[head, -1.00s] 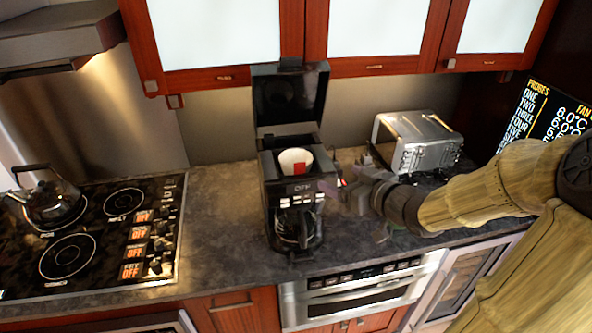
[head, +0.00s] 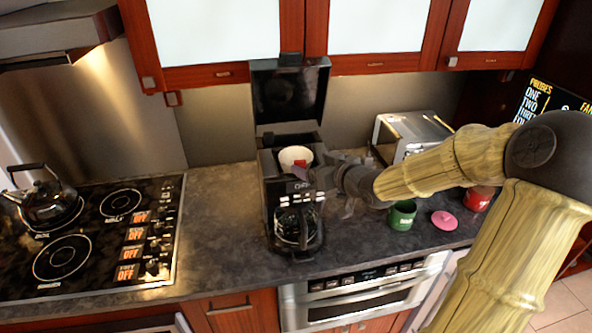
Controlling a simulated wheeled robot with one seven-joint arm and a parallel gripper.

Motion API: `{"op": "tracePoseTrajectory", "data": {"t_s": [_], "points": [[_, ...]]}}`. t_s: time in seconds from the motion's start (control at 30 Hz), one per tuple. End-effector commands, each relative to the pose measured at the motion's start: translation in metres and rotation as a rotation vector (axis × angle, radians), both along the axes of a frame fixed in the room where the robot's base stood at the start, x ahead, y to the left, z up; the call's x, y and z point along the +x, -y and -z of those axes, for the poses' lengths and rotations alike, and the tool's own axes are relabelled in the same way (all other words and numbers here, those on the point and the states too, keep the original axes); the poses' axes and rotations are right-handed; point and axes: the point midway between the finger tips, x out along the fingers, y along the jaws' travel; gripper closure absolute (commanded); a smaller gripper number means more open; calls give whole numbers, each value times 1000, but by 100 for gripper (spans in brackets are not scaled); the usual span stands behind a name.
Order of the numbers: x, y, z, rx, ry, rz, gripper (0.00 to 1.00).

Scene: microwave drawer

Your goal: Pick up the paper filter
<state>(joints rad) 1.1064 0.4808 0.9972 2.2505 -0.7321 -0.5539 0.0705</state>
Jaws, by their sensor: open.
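The paper filter (head: 290,153) is a white cup shape with a red patch. It sits in the top of the black coffee maker (head: 268,178), whose lid (head: 287,95) stands raised. My gripper (head: 318,178) is open at the coffee maker's right side, close to the filter's right edge. Its dark body covers part of the machine's right side. Whether a finger touches the filter is too small to tell.
A green mug (head: 402,215), a pink lid (head: 444,221) and a red mug (head: 478,198) stand to the right on the counter. A silver toaster (head: 405,130) is behind my arm. The stove with a kettle (head: 47,203) is at the left. Counter between stove and coffee maker is clear.

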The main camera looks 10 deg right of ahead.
Motion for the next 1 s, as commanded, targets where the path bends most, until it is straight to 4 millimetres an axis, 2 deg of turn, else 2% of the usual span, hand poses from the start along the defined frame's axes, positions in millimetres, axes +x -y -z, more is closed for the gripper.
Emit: {"op": "tracePoseTrajectory", "data": {"t_s": [0.1,0.57,1.0], "points": [[7,-3,2,-1,0,0,19],[13,-7,3,1,0,-3,19],[52,-24,15,0,-1,-1,19]]}}
